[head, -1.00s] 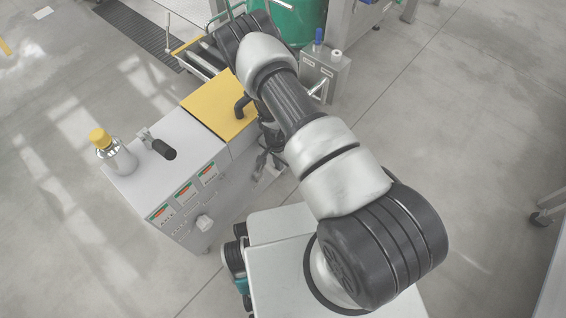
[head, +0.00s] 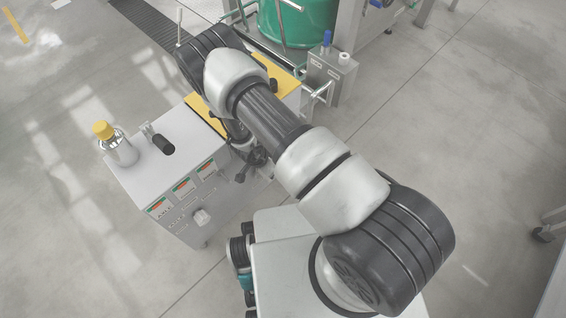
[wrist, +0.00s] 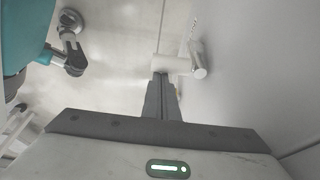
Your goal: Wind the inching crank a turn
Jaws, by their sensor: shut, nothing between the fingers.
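A pale crank-like part (wrist: 176,65), with a short cylinder and a stubby grip, stands out beside a plain grey face in the wrist view. The dark fingers of my gripper (wrist: 162,80) are shut and empty, with their tips right at its lower edge. I cannot tell whether they touch it. In the head view a pale knob (head: 201,217) sits on the front of the white cabinet (head: 140,185). I cannot tell whether it is the same part. My arm hides much of the cabinet's yellow top (head: 205,112), and my gripper is hard to make out there.
A bottle with a yellow cap (head: 118,145) and a black-gripped lever (head: 160,143) stand on the cabinet top. A grey box (head: 328,78) with a blue-topped part and a green drum (head: 290,25) stand behind. The floor at right is largely clear.

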